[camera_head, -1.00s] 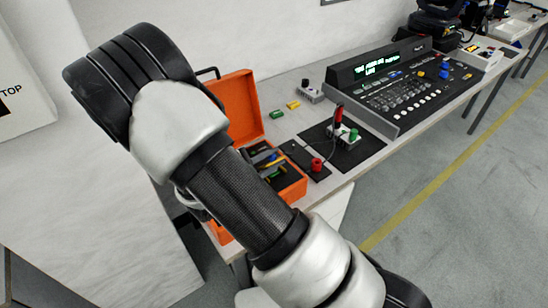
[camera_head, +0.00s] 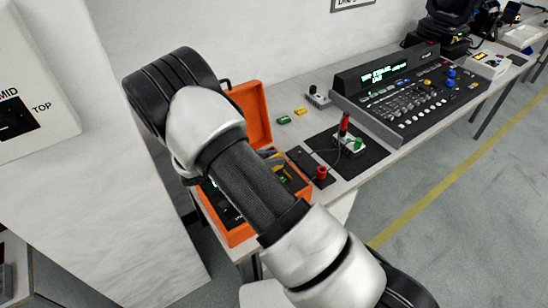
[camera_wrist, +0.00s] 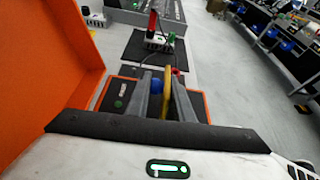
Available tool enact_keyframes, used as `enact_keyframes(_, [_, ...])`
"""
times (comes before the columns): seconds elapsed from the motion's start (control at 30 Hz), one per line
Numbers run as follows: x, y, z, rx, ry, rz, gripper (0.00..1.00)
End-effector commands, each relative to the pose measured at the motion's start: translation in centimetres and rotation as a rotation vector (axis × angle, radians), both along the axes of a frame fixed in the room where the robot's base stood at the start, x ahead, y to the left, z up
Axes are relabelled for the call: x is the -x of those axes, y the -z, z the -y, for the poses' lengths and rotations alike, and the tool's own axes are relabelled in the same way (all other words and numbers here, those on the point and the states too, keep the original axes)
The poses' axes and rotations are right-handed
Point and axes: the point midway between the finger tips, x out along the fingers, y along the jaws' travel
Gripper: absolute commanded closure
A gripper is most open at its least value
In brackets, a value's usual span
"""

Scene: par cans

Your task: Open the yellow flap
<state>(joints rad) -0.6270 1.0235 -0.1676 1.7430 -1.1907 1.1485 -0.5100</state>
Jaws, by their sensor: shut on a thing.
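A yellow strip (camera_wrist: 166,82), which looks like the edge of the yellow flap, stands upright between the two grey fingers of my gripper (camera_wrist: 165,95) in the wrist view. My gripper is shut on it, close against the right finger. A small blue part (camera_wrist: 156,86) shows beside the strip, near the left finger. All this is at the open orange case (camera_head: 249,232). In the head view my arm covers much of the case and most of the gripper, so the flap's full shape and hinge are hidden.
The case's orange lid (camera_head: 252,112) stands open; it rises close on the left in the wrist view. A red knob (camera_head: 321,172) and a black mat (camera_head: 365,157) with a small device lie to the right. A control console (camera_head: 410,95) stands farther along the table.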

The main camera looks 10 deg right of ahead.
Motion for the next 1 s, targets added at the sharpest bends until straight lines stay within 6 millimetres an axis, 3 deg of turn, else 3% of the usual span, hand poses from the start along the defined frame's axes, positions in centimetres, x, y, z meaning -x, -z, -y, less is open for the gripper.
enact_keyframes(0.2, [-0.90, -0.23, -0.32, 0.026, -0.008, -0.055, 1.00])
enact_keyframes(0.77, [-1.01, -0.04, -0.48, 0.031, -0.010, -0.078, 1.00])
enact_keyframes(0.8, [-1.02, -0.05, -0.49, 0.031, -0.010, -0.078, 0.73])
enact_keyframes(0.83, [-1.01, -0.04, -0.48, 0.032, -0.010, -0.078, 0.68])
enact_keyframes(1.0, [-0.80, 0.09, -0.39, 0.033, -0.006, -0.083, 0.67])
